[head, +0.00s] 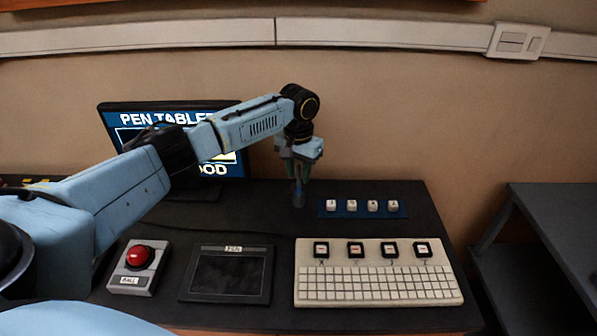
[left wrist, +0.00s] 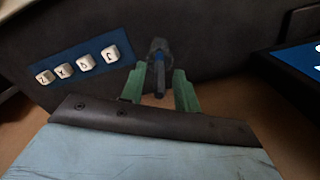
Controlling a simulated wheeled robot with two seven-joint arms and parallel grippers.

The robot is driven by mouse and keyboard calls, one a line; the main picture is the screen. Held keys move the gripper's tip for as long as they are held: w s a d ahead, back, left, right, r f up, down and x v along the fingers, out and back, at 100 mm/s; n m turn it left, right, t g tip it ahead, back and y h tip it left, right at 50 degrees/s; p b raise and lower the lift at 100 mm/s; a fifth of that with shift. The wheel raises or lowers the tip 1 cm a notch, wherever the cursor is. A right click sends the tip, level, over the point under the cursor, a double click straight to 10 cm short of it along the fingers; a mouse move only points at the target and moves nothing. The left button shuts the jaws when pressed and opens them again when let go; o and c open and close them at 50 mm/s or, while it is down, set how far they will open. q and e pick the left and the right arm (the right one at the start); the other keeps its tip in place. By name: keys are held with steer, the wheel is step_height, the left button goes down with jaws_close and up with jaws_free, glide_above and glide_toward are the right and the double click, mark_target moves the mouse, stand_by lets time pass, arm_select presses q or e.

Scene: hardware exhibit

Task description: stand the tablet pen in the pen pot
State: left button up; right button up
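The tablet pen (left wrist: 159,78) is a thin dark rod between the green fingers of my left gripper (left wrist: 159,82) in the left wrist view. Its far end meets the small grey pen pot (left wrist: 160,47), which has some blue at its mouth; the pen looks to be in the pot's mouth. The fingers stand apart with a gap on each side of the pen, so the gripper looks open around it. In the head view my left gripper (head: 298,175) points down just above the dark pot (head: 298,198); the pen is hard to make out there. My right gripper is not in view.
A blue strip with several white keys (head: 362,208) lies right of the pot. A keyboard panel (head: 378,284), a pen tablet (head: 230,274) and a red ball button box (head: 138,262) lie in front. A monitor (head: 118,140) stands behind my left arm.

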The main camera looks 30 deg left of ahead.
arm_select(q)
step_height(320, 180, up, 12)
steer(key=p, duration=0.1)
steer(key=shift+p, duration=0.3)
stand_by(0.4)
